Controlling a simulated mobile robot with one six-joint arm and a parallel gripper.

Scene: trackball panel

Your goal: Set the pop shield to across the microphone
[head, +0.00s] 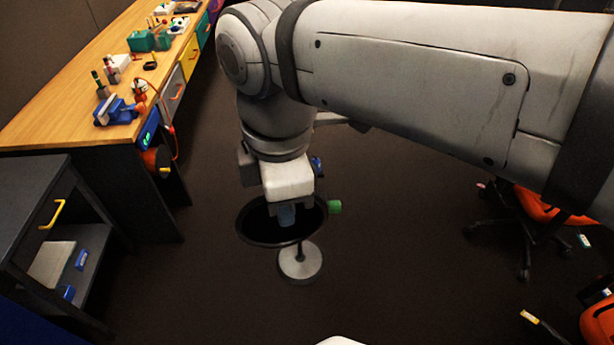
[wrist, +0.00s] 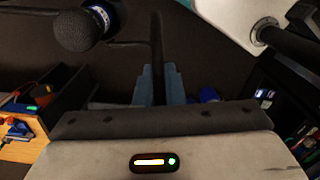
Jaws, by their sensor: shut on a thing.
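The pop shield (head: 246,236) shows in the head view as a wide dark round disc with a black rim. My gripper (head: 286,214) is shut on it from above and covers part of the rim. In the wrist view my gripper's blue-grey fingers (wrist: 158,88) close on a dark upright strip, the pop shield (wrist: 157,45) seen edge-on. The microphone (wrist: 85,28), with a dark round head and a blue and white band, is at the upper left there, apart from the fingers. In the head view my wrist hides most of it.
A green knob (head: 334,206) sits at the shield's right. A stand with a round pale base (head: 299,263) is below on the floor. A wooden workbench (head: 60,112) and dark shelf unit (head: 38,180) stand left. An orange chair (head: 545,203) is right. Floor between is mostly clear.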

